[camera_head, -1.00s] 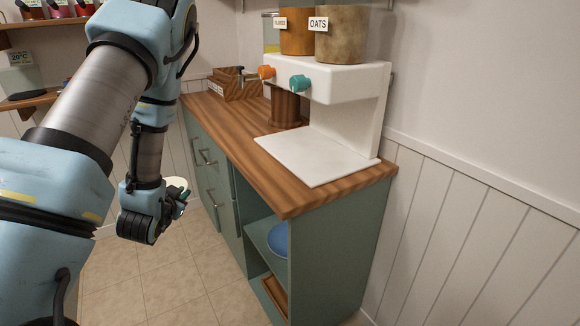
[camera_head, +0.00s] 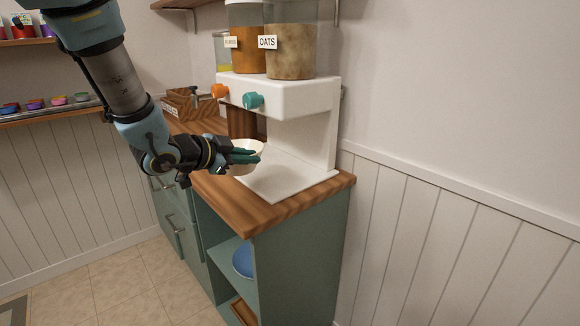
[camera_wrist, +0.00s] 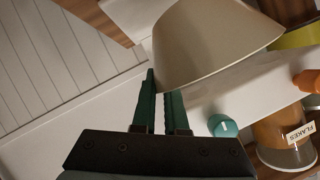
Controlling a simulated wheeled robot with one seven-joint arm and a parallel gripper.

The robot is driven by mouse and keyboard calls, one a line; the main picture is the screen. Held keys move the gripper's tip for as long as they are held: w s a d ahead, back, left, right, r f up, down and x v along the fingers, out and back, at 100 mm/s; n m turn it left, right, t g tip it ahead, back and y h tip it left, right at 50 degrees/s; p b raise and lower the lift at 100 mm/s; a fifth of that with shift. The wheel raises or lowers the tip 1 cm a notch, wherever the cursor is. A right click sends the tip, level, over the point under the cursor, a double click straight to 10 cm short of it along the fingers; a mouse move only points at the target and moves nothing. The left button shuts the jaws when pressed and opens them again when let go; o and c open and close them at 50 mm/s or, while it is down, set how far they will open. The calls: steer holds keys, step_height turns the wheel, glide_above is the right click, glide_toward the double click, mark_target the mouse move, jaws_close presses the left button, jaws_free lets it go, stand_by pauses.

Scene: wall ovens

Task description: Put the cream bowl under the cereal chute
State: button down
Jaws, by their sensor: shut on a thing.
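My gripper (camera_head: 245,155) is shut on the rim of the cream bowl (camera_head: 249,147), at the front left of the white cereal dispenser (camera_head: 295,98). In the wrist view the cream bowl (camera_wrist: 205,45) is large at the fingertips of my gripper (camera_wrist: 163,95). The dispenser has an orange knob (camera_head: 219,90) and a teal knob (camera_head: 253,101) on its front. The bowl is near the left edge of the white dispenser base (camera_head: 285,178), below knob height. Whether it touches the base cannot be told.
A flakes container (camera_head: 247,50) and an oats container (camera_head: 290,52) stand on top. A wooden box (camera_head: 190,103) sits farther back on the wooden counter (camera_head: 245,205). A blue bowl (camera_head: 243,261) is on the open shelf below. The panelled wall (camera_head: 440,220) is at right.

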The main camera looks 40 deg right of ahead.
steer(key=d+p, duration=0.3)
steer(key=d, duration=1)
steer(key=f+p, duration=0.1)
steer(key=f, duration=0.3)
steer(key=f+p, duration=0.1)
steer(key=f, duration=0.1)
steer(key=shift+s+d+p, duration=0.15)
steer(key=shift+s+p, duration=0.2)
steer(key=shift+d+f+p, duration=0.15)
steer(key=shift+f+p, duration=0.05)
steer(key=shift+p, duration=0.15)
steer(key=shift+f, duration=0.3)
steer(key=c, duration=0.9)
jaws_free()
steer(key=b+v, duration=0.3)
steer(key=v, duration=0.9)
steer(key=shift+s, duration=0.1)
